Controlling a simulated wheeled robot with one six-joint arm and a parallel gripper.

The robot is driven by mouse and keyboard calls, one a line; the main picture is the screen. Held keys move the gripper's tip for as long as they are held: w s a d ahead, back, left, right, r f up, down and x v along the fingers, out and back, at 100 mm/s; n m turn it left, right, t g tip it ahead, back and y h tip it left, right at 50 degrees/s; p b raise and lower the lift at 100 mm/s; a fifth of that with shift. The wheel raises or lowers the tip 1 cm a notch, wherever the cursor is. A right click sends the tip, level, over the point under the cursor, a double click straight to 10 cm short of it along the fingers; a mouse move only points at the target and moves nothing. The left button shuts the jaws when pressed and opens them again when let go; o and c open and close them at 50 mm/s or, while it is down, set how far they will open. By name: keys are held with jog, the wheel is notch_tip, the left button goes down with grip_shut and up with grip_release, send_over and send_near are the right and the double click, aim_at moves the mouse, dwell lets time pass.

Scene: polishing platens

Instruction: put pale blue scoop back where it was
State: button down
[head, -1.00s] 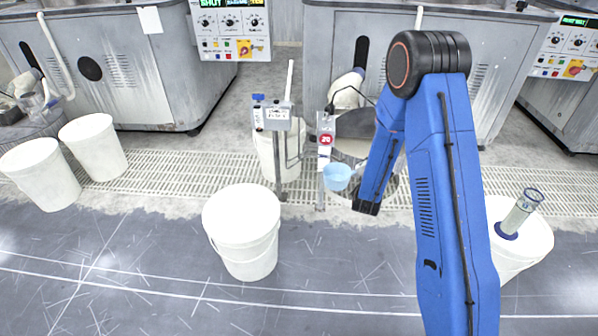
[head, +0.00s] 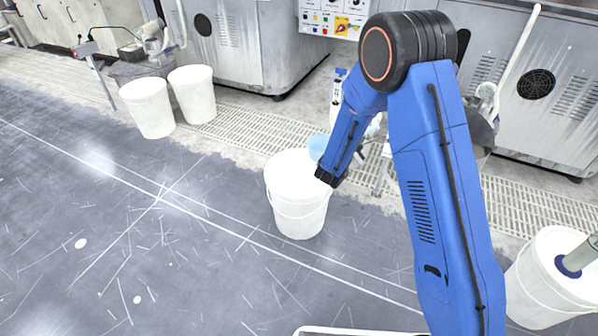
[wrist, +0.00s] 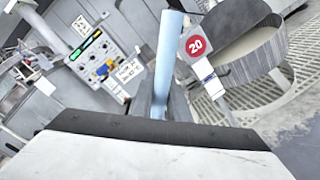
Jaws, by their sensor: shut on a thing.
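The pale blue scoop (head: 317,146) shows in the head view just left of my forearm, its cup partly hidden by the arm. In that picture it overlaps the far right rim of a white bucket (head: 290,178); its height above the bucket cannot be told. In the wrist view the scoop's pale blue handle (wrist: 168,62) stands up from the jaws. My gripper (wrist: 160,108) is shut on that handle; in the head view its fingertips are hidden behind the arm.
Two white buckets (head: 147,108) (head: 193,95) stand at the left. Another bucket (head: 553,275) with a clear tube stands at the lower right. Grey machines (head: 240,45) line the back, behind a floor grating (head: 240,130). The dark floor at the left is open.

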jog(key=s+a+r, duration=0.1)
jog(key=s+a, duration=0.1)
jog(key=a, duration=0.6)
notch_tip(320, 180, down, 10)
jog(key=shift+a+m+h, duration=0.2)
jog(key=shift+m+h, duration=0.1)
jog(key=shift+h, duration=0.1)
jog(key=c, duration=1.7)
grip_release()
jog(key=shift+r, duration=0.1)
